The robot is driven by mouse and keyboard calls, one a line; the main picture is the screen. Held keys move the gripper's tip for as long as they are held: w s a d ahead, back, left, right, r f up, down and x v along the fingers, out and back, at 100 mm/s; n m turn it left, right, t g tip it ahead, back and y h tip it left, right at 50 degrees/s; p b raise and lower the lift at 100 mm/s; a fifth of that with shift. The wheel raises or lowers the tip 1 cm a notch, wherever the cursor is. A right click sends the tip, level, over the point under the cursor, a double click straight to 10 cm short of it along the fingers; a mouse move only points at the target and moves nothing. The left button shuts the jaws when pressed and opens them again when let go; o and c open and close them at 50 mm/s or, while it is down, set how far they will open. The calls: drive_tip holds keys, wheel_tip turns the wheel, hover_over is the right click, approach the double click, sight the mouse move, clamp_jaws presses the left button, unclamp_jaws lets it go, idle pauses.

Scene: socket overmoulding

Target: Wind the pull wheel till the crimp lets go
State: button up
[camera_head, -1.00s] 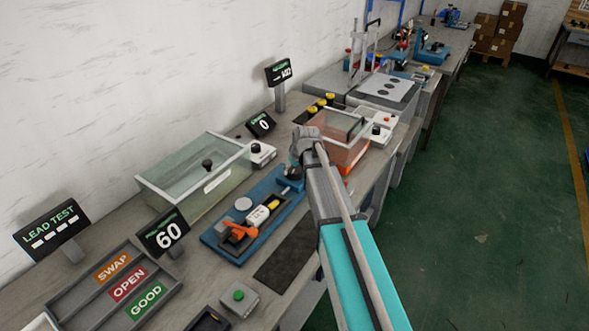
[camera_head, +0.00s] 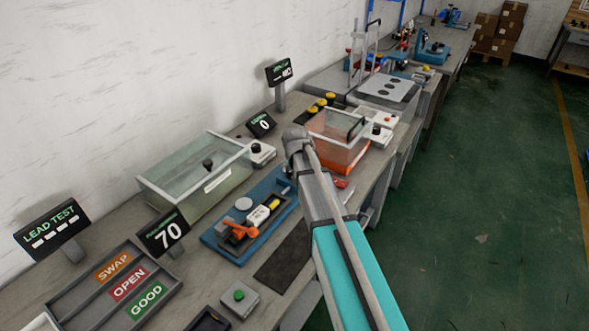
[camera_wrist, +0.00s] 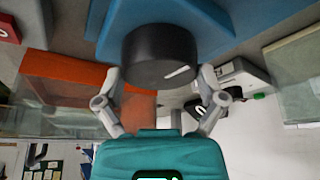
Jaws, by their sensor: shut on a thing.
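In the wrist view the black pull wheel (camera_wrist: 150,50) fills the upper middle, with a white mark on its rim, against a blue body. My gripper (camera_wrist: 161,74) has a finger on each side of the wheel and is shut on it. In the head view my arm hides the wheel and the gripper. The blue pull fixture (camera_head: 216,239) lies on the bench, with an orange lever (camera_head: 240,230) and a white-and-yellow piece (camera_head: 262,211) along it. I cannot make out the crimp itself. The display (camera_head: 164,234) beside the fixture reads 70.
A glass-sided box (camera_head: 190,175) stands behind the fixture. An orange-based clear box (camera_head: 335,140) is close beyond my arm. A sorting tray (camera_head: 75,310) with SWAP, OPEN and GOOD labels lies front left. A green-button box (camera_head: 239,296) and dark mat (camera_head: 285,258) lie in front.

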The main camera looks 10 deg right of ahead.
drive_tip(key=shift+m, duration=0.3)
drive_tip(key=o, duration=0.8)
drive_tip(key=shift+r, duration=0.1)
